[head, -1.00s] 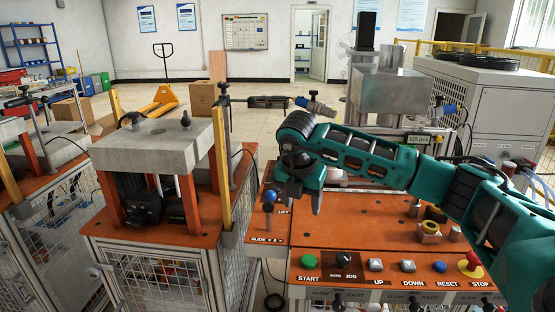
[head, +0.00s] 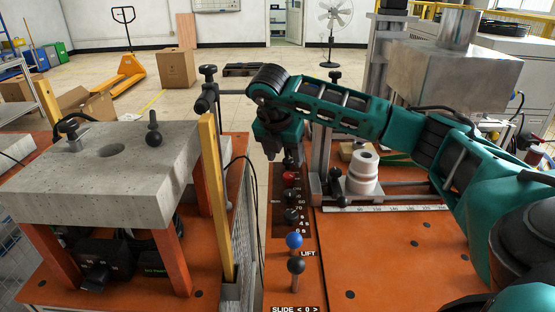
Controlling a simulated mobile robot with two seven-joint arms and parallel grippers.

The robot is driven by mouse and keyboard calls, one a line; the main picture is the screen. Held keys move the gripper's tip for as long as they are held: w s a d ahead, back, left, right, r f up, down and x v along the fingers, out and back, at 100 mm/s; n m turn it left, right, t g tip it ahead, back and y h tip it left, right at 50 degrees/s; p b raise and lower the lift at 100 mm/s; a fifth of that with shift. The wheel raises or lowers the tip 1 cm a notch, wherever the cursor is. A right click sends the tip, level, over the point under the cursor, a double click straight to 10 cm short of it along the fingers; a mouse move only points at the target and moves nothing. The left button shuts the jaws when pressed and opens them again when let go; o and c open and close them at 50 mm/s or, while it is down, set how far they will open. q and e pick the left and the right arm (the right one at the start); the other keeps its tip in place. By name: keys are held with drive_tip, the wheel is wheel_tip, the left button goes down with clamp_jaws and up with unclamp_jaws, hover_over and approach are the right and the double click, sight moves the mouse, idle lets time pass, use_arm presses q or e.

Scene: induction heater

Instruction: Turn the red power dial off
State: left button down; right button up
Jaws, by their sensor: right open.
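The red dial (head: 289,179) sits on a dark, numbered strip panel on the orange machine top, near the middle of the head view. My right gripper (head: 280,158) hangs fingers down just behind and above the red dial in the picture. It is open and holds nothing that I can see. Its fingertips are small and dark, so I cannot tell whether they touch the dial. Black knobs (head: 291,215) sit below the red dial on the same strip. My left gripper is not in view.
A blue-topped lever (head: 294,241) and a black-topped lever (head: 296,265) stand nearer on the strip. A yellow post (head: 216,200) and a grey block on legs (head: 105,165) stand left. A white cylinder (head: 363,170) stands right. The orange top (head: 390,260) at front right is mostly clear.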

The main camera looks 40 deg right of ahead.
sight(289, 175)
drive_tip(key=x, duration=0.6)
drive_tip(key=shift+w+d+f, duration=0.2)
drive_tip(key=shift+d+f, duration=0.1)
drive_tip(key=shift+f, duration=0.35)
drive_tip(key=shift+c, duration=0.4)
drive_tip(key=c, duration=1)
drive_tip(key=shift+o, duration=0.2)
